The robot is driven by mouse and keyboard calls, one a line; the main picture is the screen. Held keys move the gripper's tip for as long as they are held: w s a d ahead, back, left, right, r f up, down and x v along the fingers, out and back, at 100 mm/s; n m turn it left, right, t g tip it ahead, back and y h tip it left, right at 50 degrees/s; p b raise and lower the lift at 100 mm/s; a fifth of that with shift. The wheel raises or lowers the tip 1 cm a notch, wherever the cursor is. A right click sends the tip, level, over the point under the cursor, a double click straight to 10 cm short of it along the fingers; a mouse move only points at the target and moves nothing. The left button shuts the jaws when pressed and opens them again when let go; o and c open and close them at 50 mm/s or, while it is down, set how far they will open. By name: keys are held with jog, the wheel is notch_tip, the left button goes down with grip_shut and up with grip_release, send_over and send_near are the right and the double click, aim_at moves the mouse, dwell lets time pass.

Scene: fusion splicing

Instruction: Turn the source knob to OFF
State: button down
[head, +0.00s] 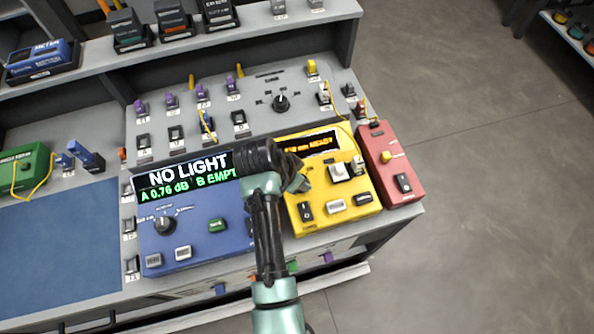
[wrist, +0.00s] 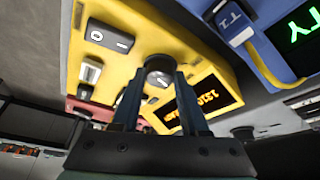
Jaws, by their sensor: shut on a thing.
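The yellow box (head: 325,205) stands between the blue and red boxes on the bench; its orange-lit display (head: 310,143) is partly covered by my arm. In the wrist view the box (wrist: 125,50) carries a round dark knob with a pale rim (wrist: 158,73) beside the display (wrist: 188,106). My gripper (wrist: 158,78) has one finger on each side of this knob and is shut on it. In the head view my gripper (head: 299,181) is over the left part of the yellow box and hides the knob. The knob's setting cannot be read.
The blue box (head: 207,246) at left reads "NO LIGHT" and has its own knob (head: 165,223). The red box (head: 388,150) stands close on the right. A rocker switch (wrist: 108,37) is near the gripped knob. Another dark knob (head: 281,102) is on the rear panel.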

jog(key=n+p, duration=0.1)
jog(key=n, duration=0.1)
jog(key=n+t+y+p, duration=0.1)
jog(key=n, duration=0.1)
jog(key=n+y+p, duration=0.1)
jog(key=n+p, duration=0.1)
jog(key=shift+s+d+r, duration=0.1)
jog(key=shift+d+r, duration=0.1)
jog(key=shift+d, duration=0.1)
jog(key=n+y, duration=0.1)
jog(key=n, duration=0.2)
jog(key=n+y+p, duration=0.1)
jog(key=n, duration=0.2)
jog(key=shift+d+f+p, duration=0.15)
jog(key=shift+d+p, duration=0.05)
jog(key=shift+p, duration=0.1)
jog(key=shift+c, duration=2.1)
grip_release()
jog(key=v, duration=1.3)
jog(key=shift+d, duration=0.25)
